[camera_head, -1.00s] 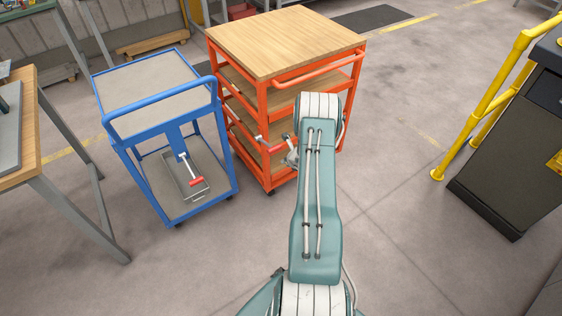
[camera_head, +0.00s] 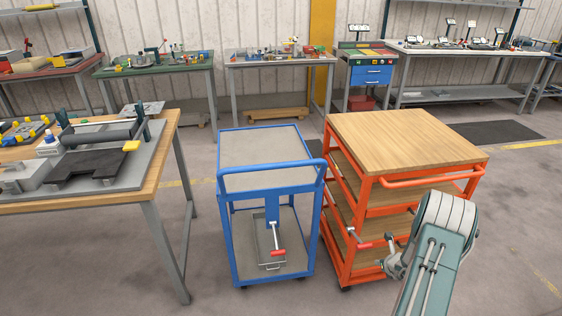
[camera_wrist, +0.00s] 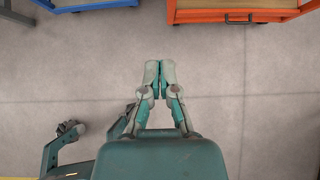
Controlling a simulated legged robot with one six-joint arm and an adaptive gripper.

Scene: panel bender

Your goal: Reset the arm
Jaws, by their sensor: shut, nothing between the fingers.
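My gripper (camera_wrist: 160,75) is shut and empty in the wrist view, its two grey fingertips together over bare floor. In the head view my teal arm with a white-ringed joint stands at the lower right, in front of the orange cart (camera_head: 405,140). The small grey parts beside that joint may be my gripper, but its fingertips cannot be made out there.
A blue cart (camera_head: 265,147) stands left of the orange one, with a red-handled part (camera_head: 278,252) low down. A wooden workbench (camera_head: 155,150) is at left. Green bench (camera_head: 155,68) and other tables line the back wall. Grey floor is clear between workbench and blue cart.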

